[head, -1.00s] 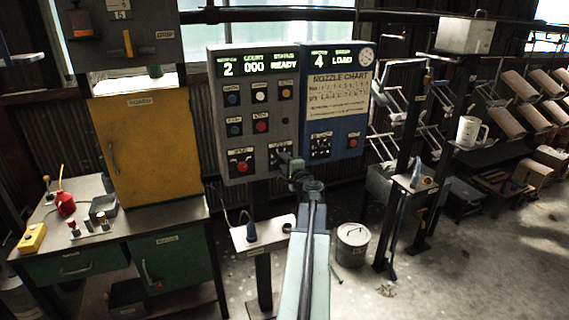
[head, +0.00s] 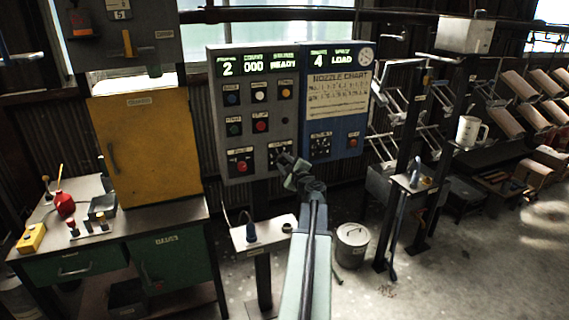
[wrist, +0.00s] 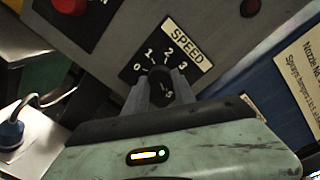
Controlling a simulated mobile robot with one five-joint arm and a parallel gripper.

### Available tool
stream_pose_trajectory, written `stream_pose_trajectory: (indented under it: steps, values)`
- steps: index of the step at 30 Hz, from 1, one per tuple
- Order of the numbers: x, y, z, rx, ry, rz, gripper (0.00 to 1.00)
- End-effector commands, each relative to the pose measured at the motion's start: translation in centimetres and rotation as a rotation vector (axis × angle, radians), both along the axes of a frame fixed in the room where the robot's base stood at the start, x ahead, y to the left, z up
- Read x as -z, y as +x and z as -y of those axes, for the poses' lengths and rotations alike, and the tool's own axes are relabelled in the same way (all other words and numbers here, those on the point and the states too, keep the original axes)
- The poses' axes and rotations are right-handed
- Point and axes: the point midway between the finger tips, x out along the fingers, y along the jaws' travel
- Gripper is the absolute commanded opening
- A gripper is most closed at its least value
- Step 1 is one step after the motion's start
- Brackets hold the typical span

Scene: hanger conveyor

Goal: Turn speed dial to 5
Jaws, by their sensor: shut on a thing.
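The speed dial is a dark round knob (wrist: 158,92) under a SPEED label in the wrist view, on a black scale plate. The numbers 0, 1, 2 and 3 show around its upper side and a 5 shows at its lower right. My gripper (wrist: 162,90) is shut on the knob, one finger on each side. The knob's pointer cannot be made out. The left display (head: 256,64) reads 2, 000, READY.
A red button (head: 241,166) sits left of the dial. The blue panel (head: 355,125) on the right has a display reading 4, LOAD, another dial (head: 320,146) and a nozzle chart (head: 337,96). A small stand (head: 265,234) is below.

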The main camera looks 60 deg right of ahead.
Motion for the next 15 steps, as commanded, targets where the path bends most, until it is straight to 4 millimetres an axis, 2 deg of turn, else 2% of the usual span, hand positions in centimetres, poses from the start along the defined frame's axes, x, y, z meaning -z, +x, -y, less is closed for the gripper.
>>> stream_pose_trajectory:
  steps: [11, 12, 14, 15]
  values:
    - [0.08, -0.11, 0.02, 0.002, 0.002, 0.0, 0.0]
    - [0.07, -0.11, 0.01, 0.002, 0.002, 0.0, 0.4]
    - [0.06, -0.1, 0.01, 0.001, 0.003, 0.001, 0.53]
    - [0.05, -0.07, 0.01, 0.001, 0.003, 0.001, 0.53]
